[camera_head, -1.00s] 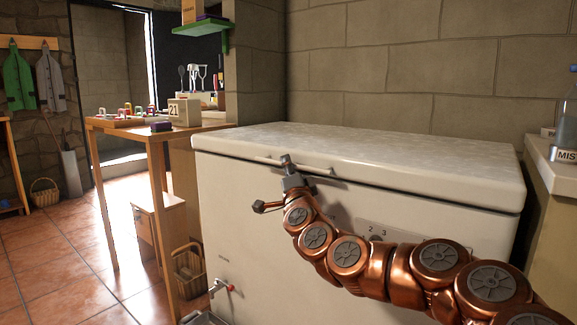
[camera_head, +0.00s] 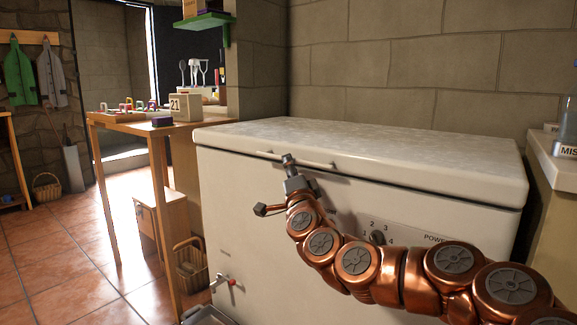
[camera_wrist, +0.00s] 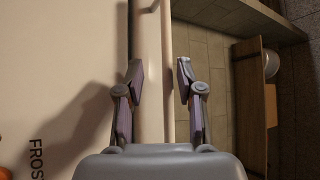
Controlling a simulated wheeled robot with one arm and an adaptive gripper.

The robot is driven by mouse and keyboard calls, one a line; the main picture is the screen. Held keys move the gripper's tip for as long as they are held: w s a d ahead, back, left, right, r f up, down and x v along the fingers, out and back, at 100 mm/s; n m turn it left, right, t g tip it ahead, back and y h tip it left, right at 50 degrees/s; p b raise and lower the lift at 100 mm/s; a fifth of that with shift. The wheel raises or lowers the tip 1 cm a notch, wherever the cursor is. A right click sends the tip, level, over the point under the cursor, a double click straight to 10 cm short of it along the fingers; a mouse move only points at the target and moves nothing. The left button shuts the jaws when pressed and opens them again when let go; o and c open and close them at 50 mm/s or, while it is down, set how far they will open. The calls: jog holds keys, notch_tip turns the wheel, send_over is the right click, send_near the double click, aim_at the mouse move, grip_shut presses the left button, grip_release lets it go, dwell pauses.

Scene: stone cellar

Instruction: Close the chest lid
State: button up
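The chest is a white chest freezer (camera_head: 260,240) against the stone wall. Its pale lid (camera_head: 400,150) lies down over the body, with a thin dark seam below its front edge; I cannot tell whether it is fully seated. A thin bar handle (camera_head: 322,165) runs along the lid's front. My gripper (camera_head: 288,161) is at the handle, in front of the lid edge. In the wrist view my gripper (camera_wrist: 155,82) has its two fingers apart, one on each side of the pale lid-edge strip (camera_wrist: 152,45) in the picture. Nothing shows held; contact with the handle is unclear.
A wooden table (camera_head: 135,125) with small items stands left of the freezer, a wicker basket (camera_head: 190,262) beneath it. A counter (camera_head: 555,165) with a bottle stands close on the right. A red-handled tap (camera_head: 226,281) sticks out low on the freezer front. Tiled floor is free at left.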

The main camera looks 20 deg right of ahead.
jog(key=shift+v, duration=2.5)
jog(key=shift+w+f, duration=0.1)
